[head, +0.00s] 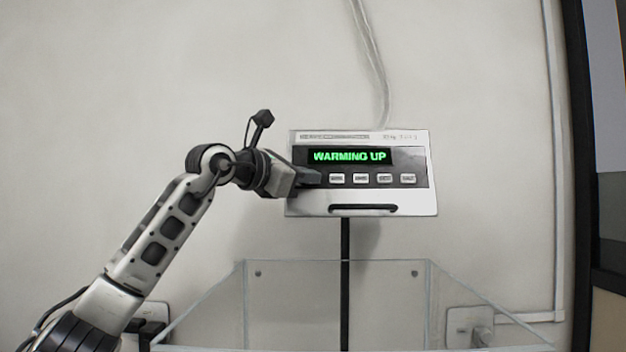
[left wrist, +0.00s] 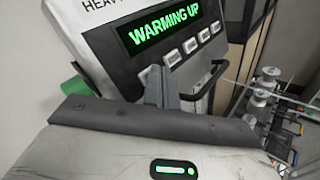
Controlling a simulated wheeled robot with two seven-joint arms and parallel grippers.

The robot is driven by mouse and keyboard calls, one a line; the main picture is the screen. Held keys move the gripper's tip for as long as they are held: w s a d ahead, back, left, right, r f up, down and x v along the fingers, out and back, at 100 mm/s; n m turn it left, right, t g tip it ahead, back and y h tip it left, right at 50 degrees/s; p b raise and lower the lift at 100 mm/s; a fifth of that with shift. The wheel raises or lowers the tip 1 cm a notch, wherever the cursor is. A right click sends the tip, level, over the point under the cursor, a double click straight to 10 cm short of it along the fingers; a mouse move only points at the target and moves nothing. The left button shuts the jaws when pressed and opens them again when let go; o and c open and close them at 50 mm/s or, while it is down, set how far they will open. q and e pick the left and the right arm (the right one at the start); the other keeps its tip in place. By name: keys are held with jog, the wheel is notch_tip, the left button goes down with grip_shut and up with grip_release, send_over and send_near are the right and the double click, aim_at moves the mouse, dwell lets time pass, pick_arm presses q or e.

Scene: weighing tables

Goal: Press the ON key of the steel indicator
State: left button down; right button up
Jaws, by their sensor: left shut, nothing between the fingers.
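The steel indicator (head: 420,203) stands on a dark post against the wall. Its display (head: 349,157) is lit green and reads "WARMING UP". Below the display is a row of several pale keys (head: 360,178), with labels too small to read. My left gripper (head: 312,178) is shut and empty, at the left end of the key row. My right gripper is not in view.
A clear-walled box (head: 300,300) stands below the indicator. A cable (head: 370,60) runs up the wall behind it. A dark frame (head: 580,180) edges the right side.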

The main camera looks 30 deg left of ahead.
pick_arm(q)
jog(key=shift+s+d+r, duration=0.15)
jog(key=shift+s+d, duration=0.15)
jog(key=shift+s, duration=0.25)
jog(key=s, duration=0.1)
jog(key=s+d+r, duration=0.1)
jog(key=s+d+b, duration=0.1)
jog(key=s, duration=0.1)
jog(key=shift+d+r, duration=0.2)
jog(key=shift+d, duration=0.05)
dwell(0.9)
